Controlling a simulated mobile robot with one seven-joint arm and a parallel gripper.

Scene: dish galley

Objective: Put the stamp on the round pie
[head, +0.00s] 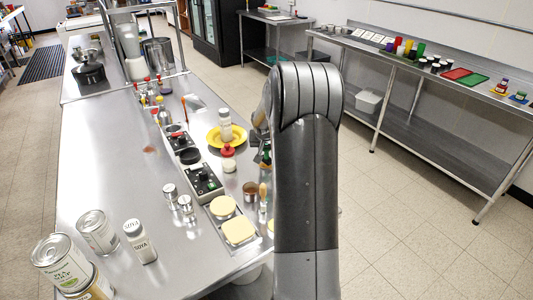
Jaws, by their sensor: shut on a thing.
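The round pie (222,206) is a pale yellow disc on a grey tray near the counter's right edge. A pale square pie (238,231) lies in front of it, and part of another pale piece (270,227) shows at my arm's edge. My dark arm stands upright across the middle of the picture and hides what is behind it. A small grey part of it shows at its left, over the counter's right edge. My gripper's fingers and anything in them cannot be made out. I cannot pick out the stamp for certain.
A wooden-handled item (263,195), a copper-coloured cup (250,191) and steel shakers (185,204) stand near the pies. A yellow plate (212,138) with a jar lies farther back. Cans (62,262) and a soya bottle (140,241) stand front left.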

